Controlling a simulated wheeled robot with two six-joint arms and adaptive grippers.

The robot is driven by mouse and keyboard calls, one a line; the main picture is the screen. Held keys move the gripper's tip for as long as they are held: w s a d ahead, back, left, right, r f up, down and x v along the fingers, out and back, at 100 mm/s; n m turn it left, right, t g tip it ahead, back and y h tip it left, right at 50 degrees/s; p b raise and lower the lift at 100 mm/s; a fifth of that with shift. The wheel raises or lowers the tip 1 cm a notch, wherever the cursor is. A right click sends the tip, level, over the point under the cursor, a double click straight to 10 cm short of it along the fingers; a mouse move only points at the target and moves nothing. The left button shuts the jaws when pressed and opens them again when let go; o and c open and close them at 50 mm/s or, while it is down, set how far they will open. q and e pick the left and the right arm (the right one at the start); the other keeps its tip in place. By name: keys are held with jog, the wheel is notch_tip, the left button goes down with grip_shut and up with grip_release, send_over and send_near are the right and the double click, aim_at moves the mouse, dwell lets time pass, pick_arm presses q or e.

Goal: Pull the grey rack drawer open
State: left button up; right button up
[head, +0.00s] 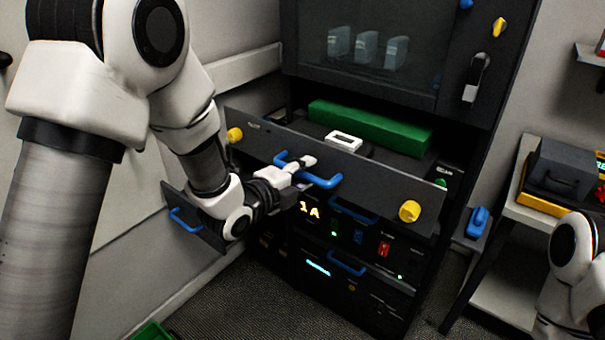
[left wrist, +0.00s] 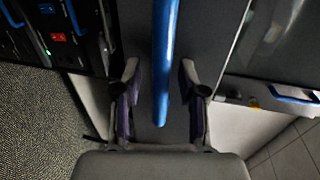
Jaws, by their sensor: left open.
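The grey drawer's front panel (head: 375,182) stands out in front of the rack, so the drawer is at least partly open. Its blue handle (head: 327,182) is in the middle of the panel, with a yellow knob (head: 410,211) near the right end. My left gripper (head: 305,169) is at this handle, hiding part of it. In the left wrist view the blue handle (left wrist: 166,60) runs between the two spread fingers of my left gripper (left wrist: 160,82), with gaps on both sides. My right gripper is outside the views.
A long green block (head: 370,128) and a small white box (head: 343,141) show behind the panel. Lower rack units have blue handles (head: 347,264). A side panel (head: 180,208) with a blue handle sits left of the rack. A shelf cart (head: 510,208) stands right.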

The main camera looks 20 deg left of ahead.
pick_arm(q)
jog(key=v, duration=0.7)
jog(key=shift+s, duration=0.2)
